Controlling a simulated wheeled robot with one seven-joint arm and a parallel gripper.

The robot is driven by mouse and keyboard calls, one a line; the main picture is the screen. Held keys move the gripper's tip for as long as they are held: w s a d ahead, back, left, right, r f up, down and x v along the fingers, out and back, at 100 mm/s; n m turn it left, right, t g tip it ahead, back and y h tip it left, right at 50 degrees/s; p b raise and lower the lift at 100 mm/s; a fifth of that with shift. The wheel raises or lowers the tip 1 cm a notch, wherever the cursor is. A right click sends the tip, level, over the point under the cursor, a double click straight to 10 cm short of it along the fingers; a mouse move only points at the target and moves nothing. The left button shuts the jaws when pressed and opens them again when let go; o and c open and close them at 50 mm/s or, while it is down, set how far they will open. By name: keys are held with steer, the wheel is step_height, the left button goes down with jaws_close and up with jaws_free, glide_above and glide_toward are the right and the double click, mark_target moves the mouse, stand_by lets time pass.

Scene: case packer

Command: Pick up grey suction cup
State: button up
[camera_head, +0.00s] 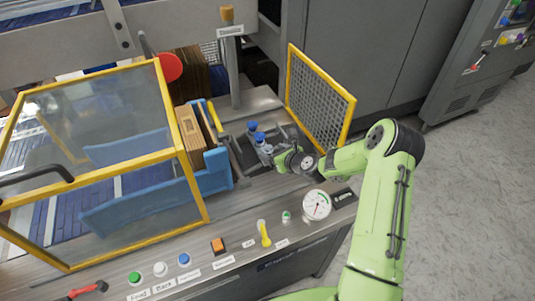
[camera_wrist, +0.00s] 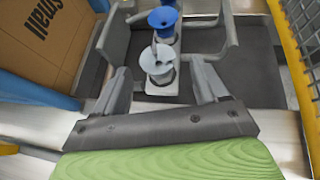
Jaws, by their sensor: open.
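The grey suction cup (camera_wrist: 156,60) has a pale flared top and a light square base. In the wrist view it stands upright in the dark tray, framed between the fingertips of my gripper (camera_wrist: 161,80). My gripper is open and holds nothing; I cannot tell how far the cup is beyond the fingertips. A blue suction cup (camera_wrist: 163,18) stands just behind the grey one. In the head view my gripper (camera_head: 279,152) is low at the tray's right side, and blue cups (camera_head: 253,127) show beside it. The grey cup is small and partly hidden there.
The dark tray (camera_wrist: 255,75) has grey rails. A yellow-framed mesh guard (camera_head: 318,95) stands close on the right. Cardboard cartons (camera_head: 190,133) and a blue holder (camera_head: 214,172) are on the left. A dial gauge (camera_head: 316,204) and buttons line the front panel.

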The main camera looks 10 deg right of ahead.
mark_target(271, 152)
steer(key=b+x, duration=0.1)
steer(key=x, duration=0.3)
steer(key=shift+w+a+f, duration=0.15)
steer(key=shift+w+f, duration=0.05)
steer(key=shift+c, duration=0.6)
steer(key=c, duration=0.9)
